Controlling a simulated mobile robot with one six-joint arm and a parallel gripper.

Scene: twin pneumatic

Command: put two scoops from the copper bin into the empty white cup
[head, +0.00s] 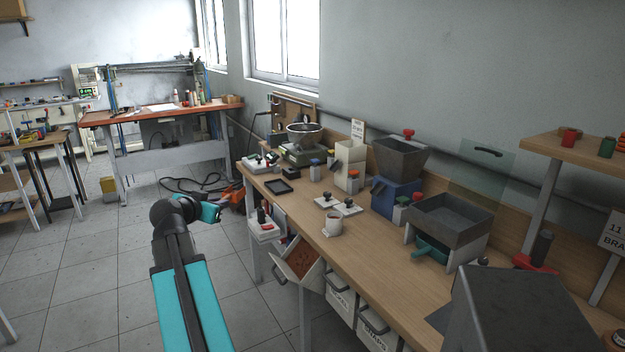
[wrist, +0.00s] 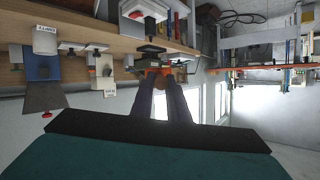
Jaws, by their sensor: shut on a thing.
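The copper bin (head: 299,260) is a tilted pale bin at the bench's front edge, holding reddish-brown material. A white cup (head: 333,224) stands upright on the bench, above and right of the bin; I cannot make out what is inside it. My gripper (head: 209,212) is left of the bench, well apart from both cup and bin. In the wrist view its dark fingers (wrist: 164,82) close on a small thing, with orange-brown showing at the tips. The fingers hide most of it, and I cannot tell its shape.
A black tray (head: 279,187), a scale with a metal bowl (head: 305,130), a blue hopper unit (head: 396,190) and a grey hopper box (head: 450,222) stand on the bench. A white side shelf (head: 265,229) holds a red tool.

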